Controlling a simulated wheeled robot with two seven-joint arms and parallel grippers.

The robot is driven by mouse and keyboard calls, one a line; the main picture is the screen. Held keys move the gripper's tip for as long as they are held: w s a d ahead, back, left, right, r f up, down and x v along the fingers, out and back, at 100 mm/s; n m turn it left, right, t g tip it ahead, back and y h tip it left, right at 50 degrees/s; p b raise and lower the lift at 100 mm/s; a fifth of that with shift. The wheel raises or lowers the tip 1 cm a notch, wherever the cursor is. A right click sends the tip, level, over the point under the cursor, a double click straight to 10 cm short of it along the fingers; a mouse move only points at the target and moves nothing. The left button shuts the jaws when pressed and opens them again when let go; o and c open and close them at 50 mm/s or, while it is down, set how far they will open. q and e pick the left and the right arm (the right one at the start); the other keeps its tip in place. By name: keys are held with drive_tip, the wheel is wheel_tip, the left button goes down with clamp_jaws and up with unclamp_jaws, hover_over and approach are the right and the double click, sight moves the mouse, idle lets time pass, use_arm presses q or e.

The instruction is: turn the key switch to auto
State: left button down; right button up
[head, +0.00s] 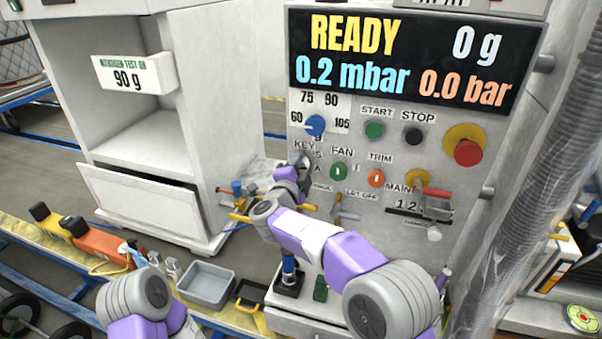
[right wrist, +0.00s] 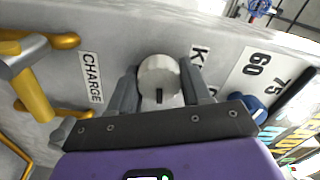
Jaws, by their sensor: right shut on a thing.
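The key switch is a round grey knob with a dark slot, clearest in the right wrist view (right wrist: 159,76). It is on the control panel (head: 462,205) beside the "KEY" label (head: 304,146). My right gripper (head: 299,165) reaches it from the front. In the right wrist view my right gripper (right wrist: 160,88) has one finger on each side of the knob and is shut on it. In the head view the gripper largely hides the switch, so its pointed position cannot be read there. My left gripper is not in view; only part of my left arm shows at the lower left.
A blue selector knob (head: 315,125) sits just above the key. The green fan knob (head: 338,172) and orange trim knob (head: 376,178) are to its right. A red emergency button (head: 467,152) is farther right. Yellow handles (right wrist: 36,80) are near the "CHARGE" label. A grey bin (head: 207,283) stands below.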

drive_tip(key=m+b, duration=0.2)
drive_tip(key=m, duration=0.1)
drive_tip(key=shift+f+m, duration=0.15)
drive_tip(key=shift+m, duration=0.25)
drive_tip(key=shift+m+b, duration=0.4)
drive_tip(key=shift+m, duration=1.5)
drive_tip(key=o, duration=1)
drive_tip(key=shift+s, duration=0.1)
drive_tip(key=v, duration=0.7)
drive_tip(key=shift+s, duration=0.2)
drive_tip(key=shift+a, duration=0.1)
